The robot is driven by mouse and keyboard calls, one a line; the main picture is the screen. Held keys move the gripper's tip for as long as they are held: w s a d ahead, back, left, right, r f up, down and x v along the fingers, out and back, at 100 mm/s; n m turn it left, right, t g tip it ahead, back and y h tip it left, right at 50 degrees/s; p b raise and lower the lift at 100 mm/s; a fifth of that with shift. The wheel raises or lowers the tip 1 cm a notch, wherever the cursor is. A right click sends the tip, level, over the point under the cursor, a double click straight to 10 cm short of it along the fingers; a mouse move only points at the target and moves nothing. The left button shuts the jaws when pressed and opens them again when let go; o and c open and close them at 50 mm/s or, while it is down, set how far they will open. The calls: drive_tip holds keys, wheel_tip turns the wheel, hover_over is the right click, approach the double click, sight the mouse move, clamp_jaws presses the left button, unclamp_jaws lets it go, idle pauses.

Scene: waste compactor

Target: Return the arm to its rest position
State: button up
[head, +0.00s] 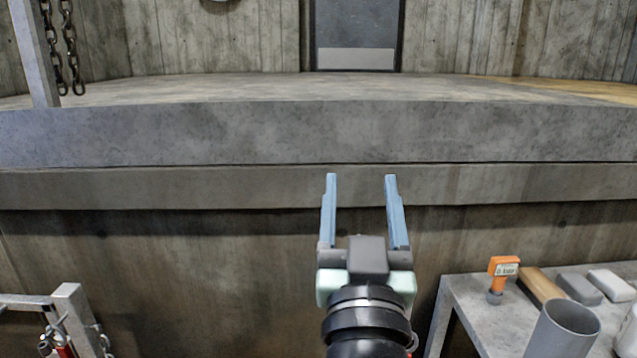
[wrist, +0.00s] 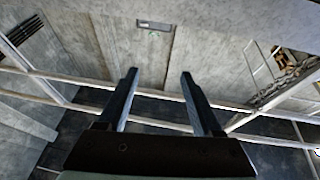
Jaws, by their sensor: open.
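My gripper (head: 361,180) is in the middle of the head view, with its two blue fingers apart and nothing between them. It points away from me toward the concrete ledge (head: 240,135), and I cannot tell the gap between them. In the wrist view my gripper (wrist: 159,75) also shows two separate dark fingers with empty space between them. Behind the fingers the wrist view shows grey walls and pale bars.
A grey table (head: 462,291) stands at the lower right. It holds an orange device (head: 504,266), a wooden block (head: 540,285), grey blocks and a grey cup (head: 563,330). A metal frame (head: 75,305) stands lower left. Chains (head: 73,50) hang upper left.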

drive_tip(key=s+a+r+t+y, duration=0.1)
drive_tip(key=s+a+r+t, duration=0.1)
drive_tip(key=s+r, duration=0.5)
drive_tip(key=s+a+r+t+y, duration=0.1)
drive_tip(key=s+a+r+t, duration=0.3)
drive_tip(key=r, duration=0.6)
wheel_tip(320, 180, up, 18)
drive_tip(key=s+d+g+p, duration=0.1)
drive_tip(key=s+p, duration=0.1)
drive_tip(key=p, duration=1.5)
drive_tip(key=shift+s+f+n, duration=0.15)
drive_tip(key=shift+f+n, duration=0.05)
drive_tip(key=shift+n, duration=0.2)
drive_tip(key=shift+d, duration=0.1)
